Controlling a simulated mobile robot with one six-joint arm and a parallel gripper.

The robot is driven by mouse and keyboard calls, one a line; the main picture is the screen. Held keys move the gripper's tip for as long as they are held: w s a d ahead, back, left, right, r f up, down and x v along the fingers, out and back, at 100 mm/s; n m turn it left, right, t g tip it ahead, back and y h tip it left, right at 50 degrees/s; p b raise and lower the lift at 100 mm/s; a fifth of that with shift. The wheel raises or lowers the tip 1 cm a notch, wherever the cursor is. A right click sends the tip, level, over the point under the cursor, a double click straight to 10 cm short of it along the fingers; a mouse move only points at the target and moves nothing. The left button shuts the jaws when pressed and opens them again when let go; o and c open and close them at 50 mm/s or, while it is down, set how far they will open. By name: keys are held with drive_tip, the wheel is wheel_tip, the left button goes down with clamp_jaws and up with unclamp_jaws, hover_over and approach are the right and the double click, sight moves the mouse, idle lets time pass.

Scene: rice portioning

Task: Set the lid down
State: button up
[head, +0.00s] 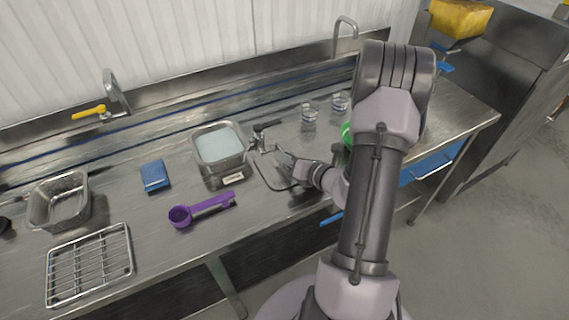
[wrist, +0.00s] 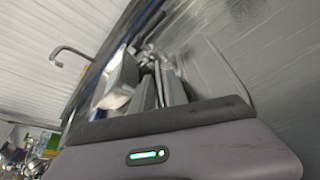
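The lid (head: 272,177) is a flat metal sheet with rounded corners, just right of the rice pan on the steel counter. It lies low over the counter; I cannot tell whether it touches. My gripper (head: 282,155) is at the lid, reaching in from the right. In the wrist view my gripper (wrist: 160,88) shows two grey fingers close together, with the lid's pale edge (wrist: 228,72) beside them. The narrow space between the fingertips is unclear, so I cannot tell whether they grip the lid. The pan (head: 222,164) is open and holds white contents.
A purple scoop (head: 203,208) lies in front of the pan. A blue sponge (head: 155,176), an empty metal pan (head: 60,200) and a wire rack (head: 91,265) are to the left. Clear jars (head: 309,117) stand behind my arm. A tap (head: 116,92) rises at the back.

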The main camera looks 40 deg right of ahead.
clamp_jaws()
idle(1.3)
